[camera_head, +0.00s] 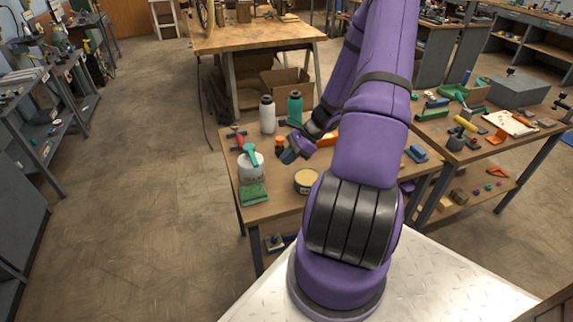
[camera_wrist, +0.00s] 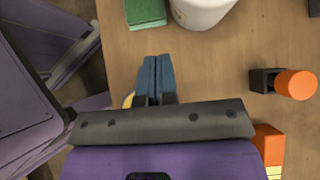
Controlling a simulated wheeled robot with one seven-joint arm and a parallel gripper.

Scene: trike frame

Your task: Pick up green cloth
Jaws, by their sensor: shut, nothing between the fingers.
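The green cloth (camera_head: 253,194) lies folded at the front left corner of the small wooden table (camera_head: 279,205), in front of a white container (camera_head: 251,170). In the wrist view the green cloth (camera_wrist: 145,12) shows at the top edge, partly cut off, beside the white container (camera_wrist: 199,10). My gripper (camera_head: 289,156) is over the table, to the right of and farther back than the cloth. In the wrist view my gripper's blue fingers (camera_wrist: 156,78) are together with nothing between them, apart from the cloth.
A white bottle (camera_head: 267,115) and a teal bottle (camera_head: 295,108) stand at the back of the table. A yellow-topped tin (camera_head: 307,181) stands near the front edge. An orange-capped object (camera_wrist: 295,84) is at the right in the wrist view. Bare tabletop lies between my fingers and the cloth.

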